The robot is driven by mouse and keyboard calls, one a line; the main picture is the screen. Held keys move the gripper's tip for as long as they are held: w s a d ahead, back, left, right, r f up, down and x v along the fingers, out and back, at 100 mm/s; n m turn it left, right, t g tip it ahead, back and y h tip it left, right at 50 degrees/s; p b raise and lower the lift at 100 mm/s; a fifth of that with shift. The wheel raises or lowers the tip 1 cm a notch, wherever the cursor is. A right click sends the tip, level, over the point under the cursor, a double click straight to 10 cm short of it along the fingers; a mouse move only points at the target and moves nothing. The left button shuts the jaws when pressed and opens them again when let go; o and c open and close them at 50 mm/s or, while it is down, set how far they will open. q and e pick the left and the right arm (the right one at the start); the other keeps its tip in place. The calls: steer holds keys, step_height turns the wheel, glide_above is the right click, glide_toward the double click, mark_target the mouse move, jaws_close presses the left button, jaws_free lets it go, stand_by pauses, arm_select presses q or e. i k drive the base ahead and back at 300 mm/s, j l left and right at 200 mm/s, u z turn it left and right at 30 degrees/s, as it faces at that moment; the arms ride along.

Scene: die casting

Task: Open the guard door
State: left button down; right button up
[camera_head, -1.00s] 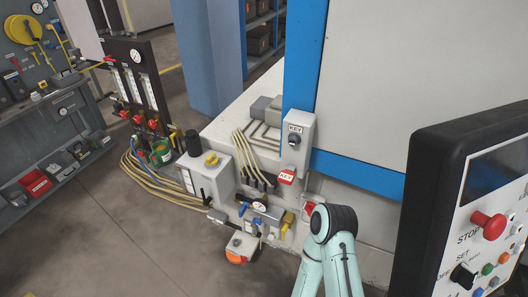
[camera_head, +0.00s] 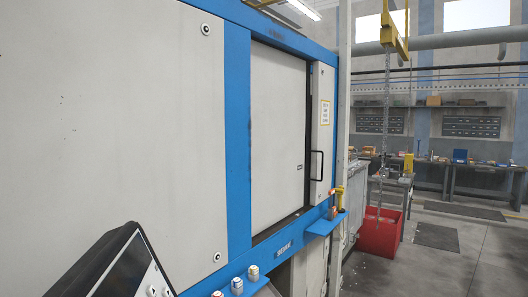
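The guard door (camera_head: 277,135) is a light grey panel set in the blue frame of the machine. A black bar handle (camera_head: 317,165) is on the narrow grey strip at its right edge, below a yellow-edged notice. A dark vertical gap shows between the panel and that strip; I cannot tell whether the door is fully closed. Neither of my grippers is in view.
A control panel (camera_head: 125,268) stands at the lower left. Buttons (camera_head: 237,286) sit on the blue ledge below the frame. A red bin (camera_head: 380,232) stands right of the machine under a hanging chain (camera_head: 384,140).

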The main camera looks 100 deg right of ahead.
mark_target(280, 91)
steer(key=j+z, duration=0.15)
steer(key=z, duration=0.25)
steer(key=j+z, duration=0.15)
steer(key=z, duration=0.2)
steer(key=k+j+z, duration=0.1)
steer(key=z, duration=0.8)
steer(key=i+l+z, duration=0.1)
steer(key=z, duration=0.85)
steer(key=i+z, duration=0.15)
steer(key=z, duration=0.8)
steer(key=i+l+u, duration=0.1)
steer(key=l+u, duration=0.15)
steer(key=l, duration=0.35)
steer(key=i+l+u, duration=0.1)
steer(key=l+u, duration=0.15)
steer(key=l, duration=0.35)
steer(key=i+l+z, duration=0.1)
steer(key=i+l, duration=1.15)
steer(key=i+l+z, duration=0.1)
steer(key=i+l, duration=0.4)
steer(key=i, duration=0.2)
